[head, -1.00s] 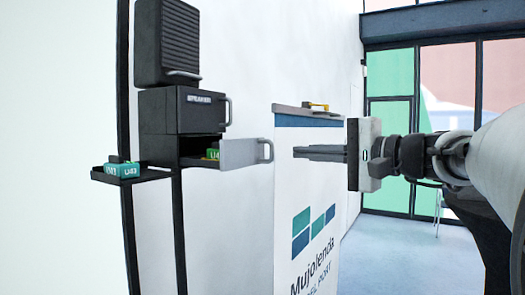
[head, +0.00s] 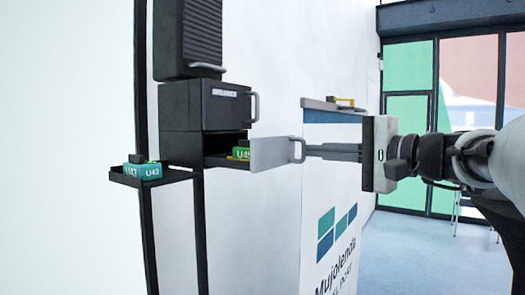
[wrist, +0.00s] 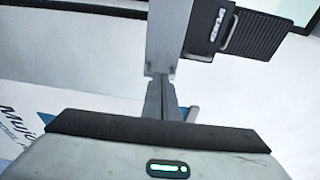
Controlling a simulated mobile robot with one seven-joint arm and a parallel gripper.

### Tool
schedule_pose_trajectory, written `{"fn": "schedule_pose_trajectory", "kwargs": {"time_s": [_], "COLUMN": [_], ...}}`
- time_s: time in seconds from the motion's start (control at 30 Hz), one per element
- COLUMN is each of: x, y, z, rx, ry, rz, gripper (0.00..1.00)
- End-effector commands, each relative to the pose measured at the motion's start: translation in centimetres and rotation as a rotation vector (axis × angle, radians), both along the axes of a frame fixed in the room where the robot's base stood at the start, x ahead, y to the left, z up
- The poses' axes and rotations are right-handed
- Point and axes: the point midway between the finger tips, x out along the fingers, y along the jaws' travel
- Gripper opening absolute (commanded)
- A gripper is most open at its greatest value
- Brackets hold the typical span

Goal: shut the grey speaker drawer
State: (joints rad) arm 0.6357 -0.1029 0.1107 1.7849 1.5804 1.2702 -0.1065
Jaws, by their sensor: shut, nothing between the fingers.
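The grey drawer (head: 270,153) stands pulled out to the right from the dark cabinet on the wall, with a green block (head: 241,153) inside. Its front carries a bar handle (head: 301,150). My gripper (head: 308,150) is shut and empty, pointing left, with its fingertips right at the handle. In the wrist view the shut fingers (wrist: 160,78) meet the lower end of the grey drawer front (wrist: 168,40). I cannot tell whether they touch it or press on the handle.
A dark closed unit (head: 207,106) sits above the drawer, with a ribbed one (head: 188,35) higher up. A small tray (head: 130,179) with a teal block (head: 142,170) is at the left. A white stand (head: 330,215) is below and behind my fingers.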

Motion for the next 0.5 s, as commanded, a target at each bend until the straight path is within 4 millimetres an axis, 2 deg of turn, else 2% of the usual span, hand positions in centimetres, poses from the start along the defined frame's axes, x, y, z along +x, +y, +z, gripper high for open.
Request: {"fn": "schedule_pose_trajectory", "kwargs": {"time_s": [0.17,0.5], "x": [0.9,6.3], "y": [1.3,8.6], "z": [-0.2,-0.3], "rx": [-0.001,-0.001], "ry": [0.001,0.002], "rz": [0.006,0.006], "gripper": [0.0,0.0]}}
